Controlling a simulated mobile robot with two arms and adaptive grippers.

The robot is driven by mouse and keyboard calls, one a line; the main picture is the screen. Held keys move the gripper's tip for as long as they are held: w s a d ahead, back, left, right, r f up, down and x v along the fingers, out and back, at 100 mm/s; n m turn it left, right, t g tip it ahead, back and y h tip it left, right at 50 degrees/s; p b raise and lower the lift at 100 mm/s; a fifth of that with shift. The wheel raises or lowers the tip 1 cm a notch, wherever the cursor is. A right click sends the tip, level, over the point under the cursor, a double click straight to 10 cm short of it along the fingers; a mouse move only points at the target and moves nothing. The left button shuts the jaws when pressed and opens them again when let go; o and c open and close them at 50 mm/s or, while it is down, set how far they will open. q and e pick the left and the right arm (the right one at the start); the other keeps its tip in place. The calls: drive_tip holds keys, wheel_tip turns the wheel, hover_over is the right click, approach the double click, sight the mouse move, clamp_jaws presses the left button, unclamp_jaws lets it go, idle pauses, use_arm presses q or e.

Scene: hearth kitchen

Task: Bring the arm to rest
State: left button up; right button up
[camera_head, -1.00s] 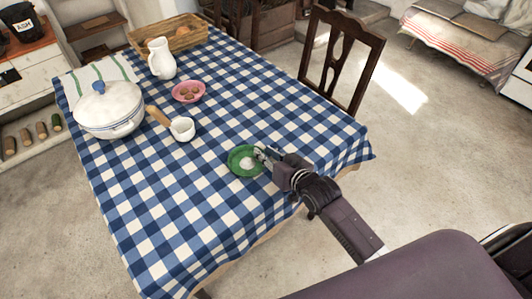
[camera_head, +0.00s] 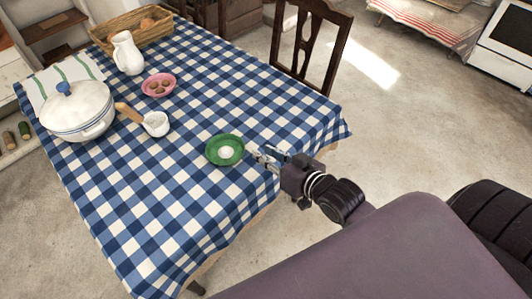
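My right gripper (camera_head: 262,158) reaches in from the lower right, low over the near right part of the checked table (camera_head: 175,205). Its fingers look apart, with nothing visible between them. It is just right of a green dish (camera_head: 211,158), with a small gap showing. A small white, round object (camera_head: 226,153) lies in the dish. My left gripper is out of view.
A white pot (camera_head: 80,117), a small white pan (camera_head: 155,124), a pink bowl (camera_head: 146,88) with several brown items, a white jug (camera_head: 127,55) and a basket (camera_head: 107,43) stand farther back. A wooden chair (camera_head: 330,45) is behind the table. The table's front is clear.

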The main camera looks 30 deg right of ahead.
idle(0.4)
drive_tip(key=s+f+n+g+h, duration=0.1)
drive_tip(key=s+f+g, duration=0.2)
drive_tip(key=s, duration=0.4)
drive_tip(key=s+a+f+n+g+h, duration=0.1)
drive_tip(key=s+f+g, duration=0.2)
drive_tip(key=s, duration=0.3)
drive_tip(key=s+f+n+g+h, duration=0.1)
drive_tip(key=s+f+g, duration=0.25)
drive_tip(key=s, duration=0.35)
wheel_tip(320, 180, down, 25)
drive_tip(key=s+g, duration=0.1)
drive_tip(key=s, duration=0.1)
drive_tip(key=s+d+f+g, duration=0.1)
drive_tip(key=s+d+f, duration=0.2)
drive_tip(key=s+f, duration=1.3)
drive_tip(key=shift+s+f, duration=0.25)
drive_tip(key=shift+s, duration=0.3)
drive_tip(key=shift+g, duration=0.25)
